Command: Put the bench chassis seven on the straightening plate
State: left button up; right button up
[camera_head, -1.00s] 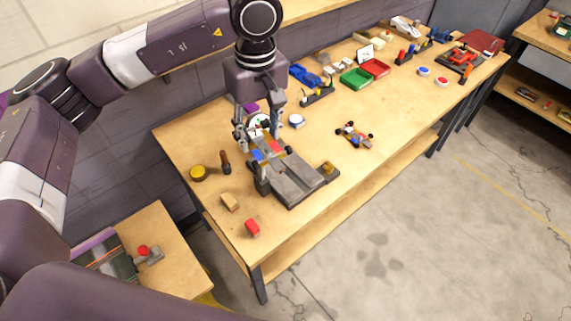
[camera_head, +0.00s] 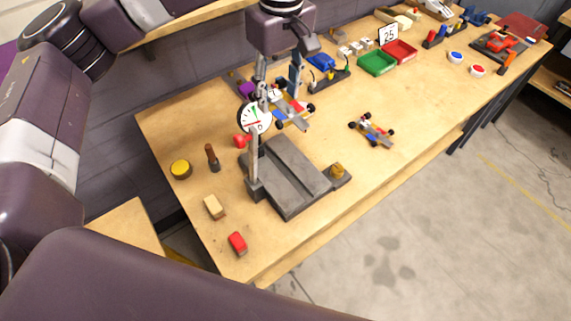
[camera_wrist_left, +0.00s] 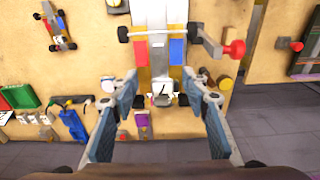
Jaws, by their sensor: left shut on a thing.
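The bench chassis seven (camera_head: 293,115), grey with blue and red sides, wheels and a white number plate, is held above the bench behind the straightening plate. In the left wrist view the chassis (camera_wrist_left: 160,50) extends away from the fingers, its plate reading 7. My left gripper (camera_head: 279,93) is shut on its near end; its fingers also show in the left wrist view (camera_wrist_left: 160,100). The grey straightening plate (camera_head: 290,175) lies on the bench, with a dial gauge (camera_head: 254,118) on a post at its left. My right gripper is out of view.
Another chassis (camera_head: 372,132) lies to the right of the plate. A yellow tin (camera_head: 181,169), a wood-handled tool (camera_head: 212,157), a tan block (camera_head: 214,206) and a red block (camera_head: 237,243) lie left. Green (camera_head: 377,62) and red (camera_head: 401,51) trays stand farther back.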

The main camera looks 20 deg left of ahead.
aim_at(277, 105)
pick_arm(q)
jog(key=f, duration=0.2)
jog(key=f+p, duration=0.1)
jog(key=f, duration=0.2)
jog(key=shift+s+a+f+p, duration=0.1)
jog(key=shift+s+f+p, duration=0.2)
jog(key=shift+s+p, duration=0.05)
notch_tip(277, 105, down, 14)
jog(key=p, duration=0.3)
jog(key=shift+w+r, duration=0.15)
jog(key=shift+r, duration=0.1)
jog(key=shift+f, duration=0.25)
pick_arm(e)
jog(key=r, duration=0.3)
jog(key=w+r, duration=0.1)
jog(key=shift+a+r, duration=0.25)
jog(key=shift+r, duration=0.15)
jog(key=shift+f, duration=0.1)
pick_arm(q)
jog(key=shift+f+b, duration=0.5)
jog(key=shift+b, duration=0.1)
jog(key=o, duration=0.9)
jog(key=shift+r, duration=0.1)
jog(key=shift+o, duration=0.5)
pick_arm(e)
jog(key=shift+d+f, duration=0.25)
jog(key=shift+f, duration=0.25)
